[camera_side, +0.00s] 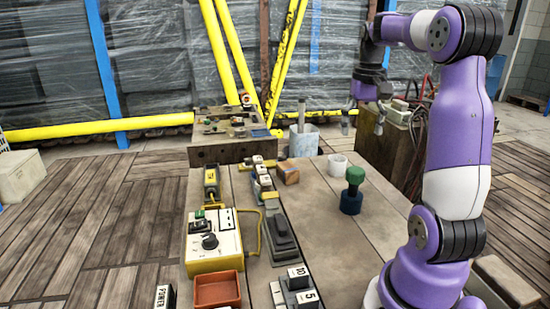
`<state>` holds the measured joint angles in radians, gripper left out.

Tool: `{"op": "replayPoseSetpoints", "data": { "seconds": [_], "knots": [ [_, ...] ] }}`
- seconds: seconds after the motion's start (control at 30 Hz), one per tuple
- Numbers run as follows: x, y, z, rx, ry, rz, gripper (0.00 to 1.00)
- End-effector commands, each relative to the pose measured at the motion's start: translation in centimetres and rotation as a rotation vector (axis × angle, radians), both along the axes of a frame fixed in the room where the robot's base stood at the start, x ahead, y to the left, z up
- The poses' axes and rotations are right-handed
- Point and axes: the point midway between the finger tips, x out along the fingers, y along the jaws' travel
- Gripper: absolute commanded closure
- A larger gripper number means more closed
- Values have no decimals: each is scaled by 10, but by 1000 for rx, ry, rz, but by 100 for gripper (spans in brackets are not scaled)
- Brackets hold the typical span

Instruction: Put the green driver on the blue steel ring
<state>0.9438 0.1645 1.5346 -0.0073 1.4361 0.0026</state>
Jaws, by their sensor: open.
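The green driver (355,176) stands upright on the right part of the table, with a rounded head and a narrower neck below. Its lower end meets the dark blue steel ring (351,203), which sits on the table directly beneath it. The driver appears to rest on or in the ring; its lower tip is hidden. My gripper (360,120) is open and empty, up and behind the driver, clearly apart from it.
A white cup (337,164), a cardboard box (288,172) and a pale blue bucket (304,141) stand behind the driver. A yellow-and-white control box (212,240) and a terracotta tray (217,290) are at left. Table around the ring is mostly clear.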

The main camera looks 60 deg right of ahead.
Motion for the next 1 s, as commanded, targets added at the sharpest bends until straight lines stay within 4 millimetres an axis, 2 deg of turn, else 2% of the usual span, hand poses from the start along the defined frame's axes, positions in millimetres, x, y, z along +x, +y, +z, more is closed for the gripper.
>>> {"op": "replayPoseSetpoints", "data": {
  "seconds": [0.07,0.13,0.27,0.3,0.4,0.5,0.6,0.67,1.0],
  "knots": [
    [8,13,6,-17,-13,44,19],
    [20,38,10,-48,-41,130,19],
    [41,114,10,-131,-143,384,19],
    [42,139,8,-155,-183,467,19],
    [38,191,-2,-198,-284,656,19],
    [29,227,-14,-220,-371,800,19],
    [21,247,-23,-227,-426,887,19],
    [19,252,-26,-229,-444,912,19],
    [18,254,-28,-229,-449,921,19]
  ]
}}
